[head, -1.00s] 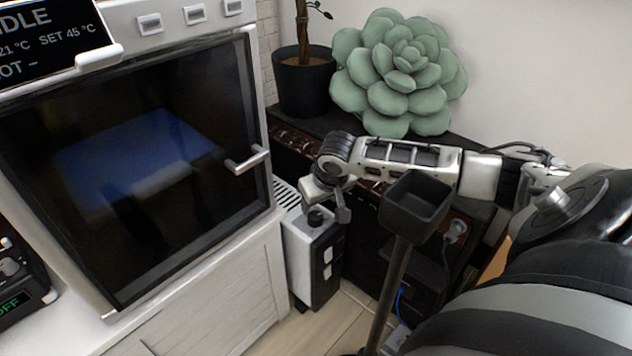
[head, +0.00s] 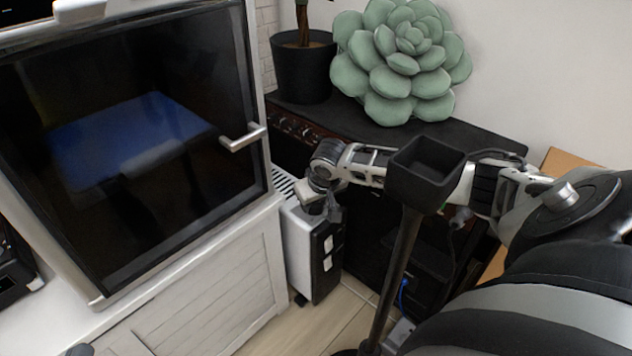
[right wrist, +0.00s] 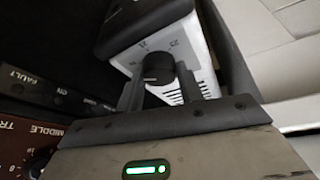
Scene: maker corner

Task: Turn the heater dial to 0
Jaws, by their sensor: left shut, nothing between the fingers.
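The white and black heater (head: 306,262) stands on the floor beside the cabinet. Its black dial (right wrist: 159,68) is on the top face, with printed marks around it and a small pale line at its lower left. I cannot read its setting. My right gripper (head: 322,203) is at the dial. In the right wrist view its fingers (right wrist: 160,80) lie on either side of the dial, very close to it. Whether they press on it I cannot tell. Only a small grey piece of my left gripper (head: 78,350) shows at the bottom left, away from the heater.
An oven-like machine with a dark glass door (head: 130,150) and a metal handle (head: 243,137) stands left of the heater. A black amplifier (head: 440,135) stands right, bearing a potted plant (head: 303,68) and a green succulent (head: 400,65). A black open-topped box on a post (head: 428,172) stands in front.

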